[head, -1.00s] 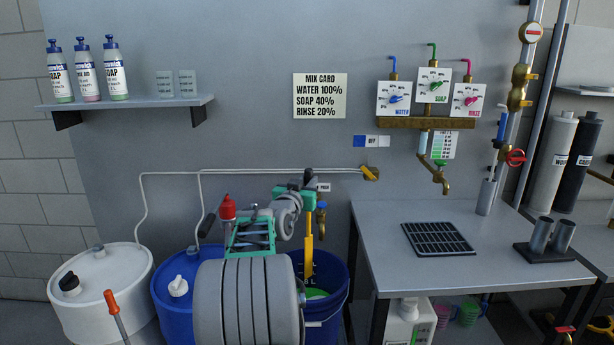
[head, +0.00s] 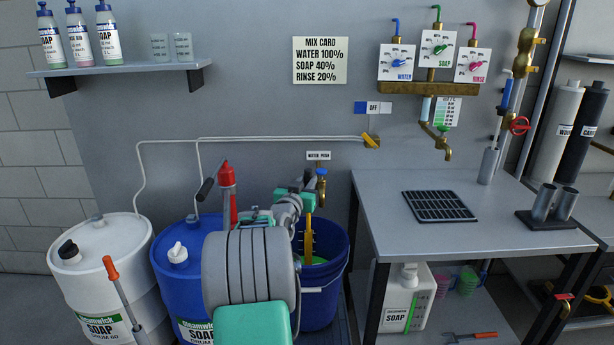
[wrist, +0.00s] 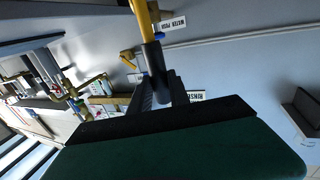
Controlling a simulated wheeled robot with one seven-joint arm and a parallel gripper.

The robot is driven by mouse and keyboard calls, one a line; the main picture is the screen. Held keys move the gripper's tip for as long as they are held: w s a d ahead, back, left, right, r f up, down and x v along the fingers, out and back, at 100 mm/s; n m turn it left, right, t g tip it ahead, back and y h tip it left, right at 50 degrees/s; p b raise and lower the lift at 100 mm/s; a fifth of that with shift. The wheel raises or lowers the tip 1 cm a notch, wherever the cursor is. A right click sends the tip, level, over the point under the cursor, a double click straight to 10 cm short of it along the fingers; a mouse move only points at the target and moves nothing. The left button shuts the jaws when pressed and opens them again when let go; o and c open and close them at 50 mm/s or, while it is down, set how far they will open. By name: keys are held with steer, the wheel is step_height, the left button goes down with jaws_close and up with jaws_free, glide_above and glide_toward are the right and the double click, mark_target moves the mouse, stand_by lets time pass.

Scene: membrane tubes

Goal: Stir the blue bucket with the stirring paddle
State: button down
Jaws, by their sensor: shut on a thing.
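The blue bucket (head: 327,290) stands on the floor left of the steel table, with green liquid (head: 318,261) inside. My gripper (head: 309,203) is above the bucket's rim, shut on the stirring paddle (head: 309,240). The paddle's yellow shaft hangs roughly upright into the bucket; its lower end is hidden in the bucket and liquid. In the wrist view the yellow shaft (wrist: 144,18) runs from my gripper (wrist: 153,62) to the top edge, with a dark section between the fingers. My arm hides the bucket's left side.
A blue drum (head: 176,280) and a white drum (head: 100,270) stand left of the bucket. The steel table (head: 400,225) is close on the right. A brass tap (head: 320,185) and a "WATER PUSH" label (head: 318,155) are on the wall just behind my gripper.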

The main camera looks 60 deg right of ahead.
step_height(320, 180, down, 18)
steer(key=b, duration=1.6)
steer(key=shift+d+f+b, duration=0.1)
steer(key=shift+f+b, duration=0.05)
steer(key=shift+b, duration=0.15)
steer(key=w, duration=0.1)
steer(key=w+b, duration=0.2)
steer(key=shift+w+d, duration=0.35)
steer(key=shift+w, duration=0.05)
steer(key=shift+a, duration=0.1)
